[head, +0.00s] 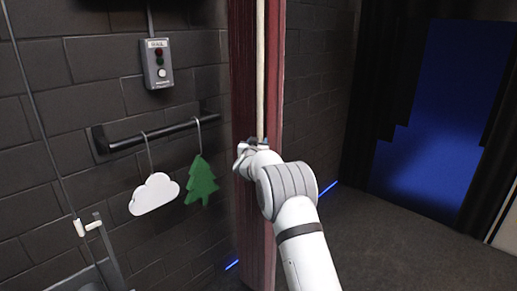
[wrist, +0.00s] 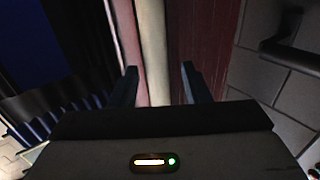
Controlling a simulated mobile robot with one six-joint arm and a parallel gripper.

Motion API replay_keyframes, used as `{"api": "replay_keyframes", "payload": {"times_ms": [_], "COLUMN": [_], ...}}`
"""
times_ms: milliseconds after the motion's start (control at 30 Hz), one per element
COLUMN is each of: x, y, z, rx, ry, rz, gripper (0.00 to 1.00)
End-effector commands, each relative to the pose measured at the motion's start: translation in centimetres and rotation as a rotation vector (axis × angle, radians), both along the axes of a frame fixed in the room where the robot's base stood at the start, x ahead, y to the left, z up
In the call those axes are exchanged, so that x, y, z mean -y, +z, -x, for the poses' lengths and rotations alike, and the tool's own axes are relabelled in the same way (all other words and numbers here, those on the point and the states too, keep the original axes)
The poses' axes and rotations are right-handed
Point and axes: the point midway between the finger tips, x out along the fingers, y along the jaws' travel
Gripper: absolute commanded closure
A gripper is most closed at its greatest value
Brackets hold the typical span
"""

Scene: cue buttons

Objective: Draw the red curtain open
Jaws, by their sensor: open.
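A tall dark red upright (head: 245,60) runs from top to bottom in the middle of the head view. I cannot tell whether it is the curtain or a board. A pale rope or pole (head: 260,70) runs vertically along its face. My gripper (head: 253,145) is at this pale line, at mid height. In the wrist view my gripper (wrist: 159,80) is open, with the pale line (wrist: 152,45) running between its two dark fingers. Red surface (wrist: 206,40) shows on both sides of it. Whether the fingers touch the line is not clear.
Left on the dark block wall are a grey button box (head: 157,64) and a black rail (head: 160,131) with a white cloud (head: 154,194) and a green tree (head: 201,182) hanging close to my gripper. At right, black drapes (head: 375,85) border a blue-lit opening (head: 455,90). Floor between is clear.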

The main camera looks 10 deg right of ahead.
Motion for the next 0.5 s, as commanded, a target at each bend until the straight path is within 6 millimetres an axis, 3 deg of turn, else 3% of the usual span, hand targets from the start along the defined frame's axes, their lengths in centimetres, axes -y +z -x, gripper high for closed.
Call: {"api": "replay_keyframes", "payload": {"times_ms": [200, 500], "x": [-0.9, -1.1], "y": [-0.1, 0.0], "z": [2.8, 3.9], "rx": [0.002, 0.001], "ry": [0.0, -0.001], "rz": [0.001, 0.0], "gripper": [0.57, 0.57]}}
